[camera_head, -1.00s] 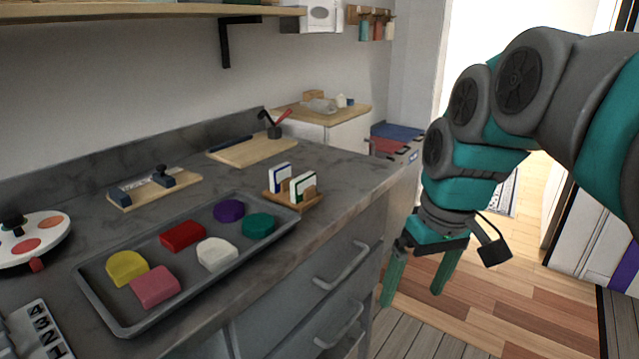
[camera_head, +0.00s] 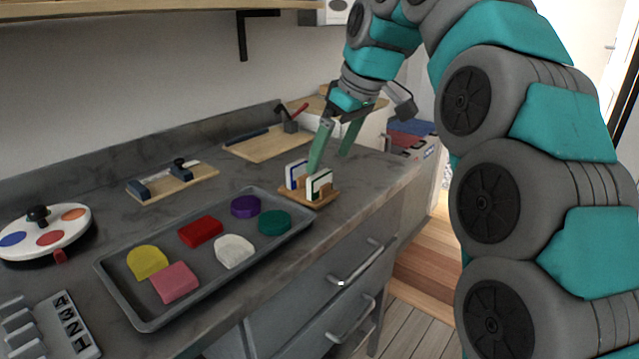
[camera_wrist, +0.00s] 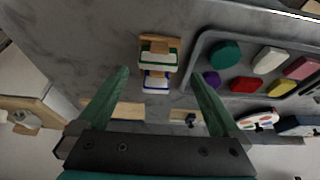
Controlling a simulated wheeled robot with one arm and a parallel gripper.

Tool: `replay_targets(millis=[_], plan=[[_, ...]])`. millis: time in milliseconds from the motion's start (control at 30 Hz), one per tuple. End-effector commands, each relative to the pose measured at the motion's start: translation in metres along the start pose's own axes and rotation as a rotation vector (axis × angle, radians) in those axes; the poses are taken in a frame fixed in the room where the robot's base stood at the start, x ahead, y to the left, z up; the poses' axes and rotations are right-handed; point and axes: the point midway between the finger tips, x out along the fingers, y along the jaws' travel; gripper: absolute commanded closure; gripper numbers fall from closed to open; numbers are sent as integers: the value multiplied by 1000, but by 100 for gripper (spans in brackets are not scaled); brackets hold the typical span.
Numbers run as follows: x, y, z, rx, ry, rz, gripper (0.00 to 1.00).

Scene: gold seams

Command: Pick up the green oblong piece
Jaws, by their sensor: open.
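The green oblong piece (camera_head: 274,222) lies at the right end of a grey tray (camera_head: 137,317) on the counter. It also shows in the wrist view (camera_wrist: 225,55), right of my fingers and near the tray's corner. My gripper (camera_head: 335,160) is open and empty. In the head view it hangs above the counter, behind and to the right of the green piece, close to the wooden card holder (camera_head: 318,202). In the wrist view my fingers (camera_wrist: 158,85) are spread with the card holder between and beyond them.
The tray also holds purple (camera_head: 245,206), red (camera_head: 200,231), white (camera_head: 234,251), yellow (camera_head: 147,262) and pink (camera_head: 174,282) pieces. Upright cards stand in the holder beside the tray. A wooden board (camera_head: 265,146) lies at the back.

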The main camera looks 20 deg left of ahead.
Motion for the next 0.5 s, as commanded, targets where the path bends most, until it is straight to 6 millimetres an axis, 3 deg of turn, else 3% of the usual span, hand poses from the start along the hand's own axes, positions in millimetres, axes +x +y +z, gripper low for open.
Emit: replay_targets(millis=[500], plan=[[39, 1, -4, -1, -1, 0, 0]])
